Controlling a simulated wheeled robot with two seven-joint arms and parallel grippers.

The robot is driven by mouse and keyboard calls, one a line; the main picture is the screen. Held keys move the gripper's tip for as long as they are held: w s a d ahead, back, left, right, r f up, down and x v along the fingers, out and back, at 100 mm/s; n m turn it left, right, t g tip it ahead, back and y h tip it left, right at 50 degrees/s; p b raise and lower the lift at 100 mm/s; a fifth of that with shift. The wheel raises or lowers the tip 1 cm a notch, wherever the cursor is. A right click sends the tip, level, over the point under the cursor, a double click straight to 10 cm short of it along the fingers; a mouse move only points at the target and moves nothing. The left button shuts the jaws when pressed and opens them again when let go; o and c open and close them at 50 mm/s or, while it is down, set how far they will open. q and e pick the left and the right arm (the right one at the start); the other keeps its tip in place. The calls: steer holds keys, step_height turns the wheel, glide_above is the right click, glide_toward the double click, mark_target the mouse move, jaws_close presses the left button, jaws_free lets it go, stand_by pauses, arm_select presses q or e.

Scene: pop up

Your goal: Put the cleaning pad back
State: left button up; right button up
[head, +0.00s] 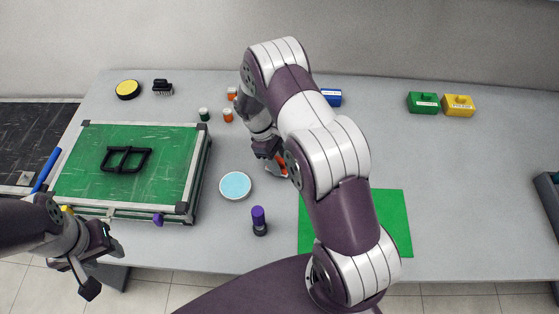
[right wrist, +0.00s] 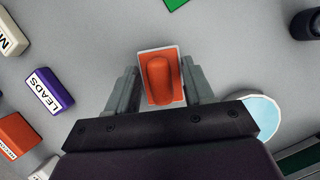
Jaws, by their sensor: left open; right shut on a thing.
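An orange block with a raised grip and a pale base (right wrist: 160,78), apparently the cleaning pad, sits between the fingers of my right gripper (right wrist: 162,90). That gripper is shut on it. In the head view my right gripper (head: 278,164) is low over the middle of the table, and a bit of the orange pad (head: 281,158) shows; my arm hides much around it. I cannot tell whether the pad touches the table. My left gripper (head: 96,270) is open and empty, off the table's front left edge.
A pale blue disc (head: 235,185) lies left of my right gripper, with a purple-topped cylinder (head: 259,221) in front. A green board (head: 75,180) holds a black frame (head: 126,159). A green mat (head: 396,215) lies right. Green (head: 423,103) and yellow (head: 459,105) boxes stand back right.

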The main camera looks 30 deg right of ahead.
steer(key=shift+w+f, duration=0.1)
steer(key=shift+f, duration=0.55)
steer(key=shift+f, duration=0.1)
steer(key=o, duration=1)
